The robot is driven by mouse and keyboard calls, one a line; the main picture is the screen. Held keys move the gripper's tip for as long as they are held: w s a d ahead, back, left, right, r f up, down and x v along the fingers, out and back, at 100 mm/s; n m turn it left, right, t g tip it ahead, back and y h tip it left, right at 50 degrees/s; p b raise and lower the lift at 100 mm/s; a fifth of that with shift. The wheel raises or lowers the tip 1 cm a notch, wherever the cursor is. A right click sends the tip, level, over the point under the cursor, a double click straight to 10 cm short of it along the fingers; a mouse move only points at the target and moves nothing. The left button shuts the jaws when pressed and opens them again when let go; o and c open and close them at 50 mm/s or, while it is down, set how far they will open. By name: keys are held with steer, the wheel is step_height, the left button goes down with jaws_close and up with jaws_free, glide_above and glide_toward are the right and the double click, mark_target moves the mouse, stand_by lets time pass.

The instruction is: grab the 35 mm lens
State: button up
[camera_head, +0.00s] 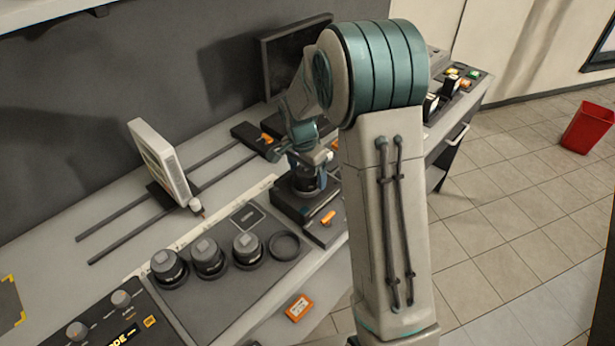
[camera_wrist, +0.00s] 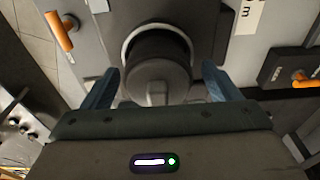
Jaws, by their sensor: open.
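A dark cylindrical lens (camera_wrist: 155,72) sits upright in a round pale-rimmed seat on a black block (camera_wrist: 205,30). My gripper (camera_wrist: 160,88) is open, with one blue finger on each side of this lens, apart from it in the wrist view. In the head view my gripper (camera_head: 308,168) is over the same block (camera_head: 292,206), partly hidden by my arm. Three more dark lenses, a left one (camera_head: 168,266), a middle one (camera_head: 208,256) and a right one (camera_head: 247,248), stand in a tray (camera_head: 262,275). I cannot read which is 35 mm.
An empty ring seat (camera_head: 284,246) is at the tray's right. A white panel (camera_head: 160,160) stands on dark rails behind. An orange-handled lever (camera_wrist: 60,32) is beside the block. A dark monitor (camera_head: 285,65) stands at the back. A red bin (camera_head: 588,127) is on the floor.

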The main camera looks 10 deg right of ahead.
steer(key=shift+c, duration=0.3)
steer(key=c, duration=1.4)
steer(key=shift+o, duration=0.2)
steer(key=shift+r, duration=0.1)
